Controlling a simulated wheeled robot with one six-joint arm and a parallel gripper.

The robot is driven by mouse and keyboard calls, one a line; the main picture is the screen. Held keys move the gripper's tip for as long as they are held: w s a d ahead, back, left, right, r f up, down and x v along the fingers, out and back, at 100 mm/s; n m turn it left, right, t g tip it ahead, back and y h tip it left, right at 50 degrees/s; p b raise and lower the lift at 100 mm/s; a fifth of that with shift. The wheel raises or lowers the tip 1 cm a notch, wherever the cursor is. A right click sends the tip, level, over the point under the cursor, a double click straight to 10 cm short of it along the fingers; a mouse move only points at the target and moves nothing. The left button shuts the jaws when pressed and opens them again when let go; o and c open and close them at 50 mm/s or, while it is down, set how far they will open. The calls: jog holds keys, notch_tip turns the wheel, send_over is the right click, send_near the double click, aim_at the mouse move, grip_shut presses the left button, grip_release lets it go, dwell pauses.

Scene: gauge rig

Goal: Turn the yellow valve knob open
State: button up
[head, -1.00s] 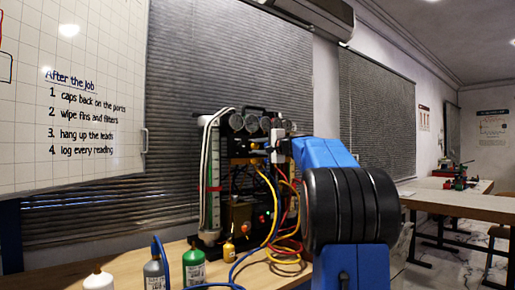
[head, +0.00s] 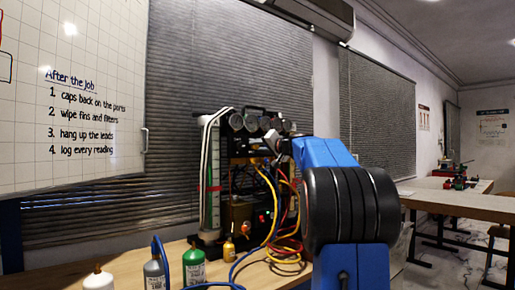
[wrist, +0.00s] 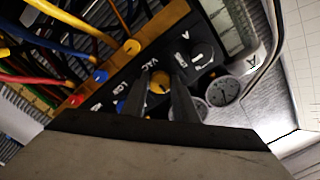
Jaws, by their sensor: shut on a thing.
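The yellow valve knob (wrist: 159,82) sits on the dark panel of the gauge rig, between my two fingertips in the wrist view. My gripper (wrist: 164,88) is shut on it, one finger at each side. The fingers hide part of the knob's sides, and its exact turn angle is hard to read. In the head view my gripper (head: 279,148) reaches the rig (head: 256,165) from the right, below its gauges. The knob cannot be made out clearly there.
A black knob (wrist: 201,53) and a blue knob (wrist: 121,106) flank the yellow one. Round gauges (wrist: 224,91) lie close by. Coloured hoses (head: 269,205) hang before the rig. Bottles (head: 194,268) stand at the bench's front left.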

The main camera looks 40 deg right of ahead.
jog(key=shift+f, duration=0.15)
dwell(0.4)
jog(key=o, duration=1.1)
jog(key=shift+c, duration=0.2)
jog(key=s, duration=1.7)
jog(key=shift+s, duration=0.25)
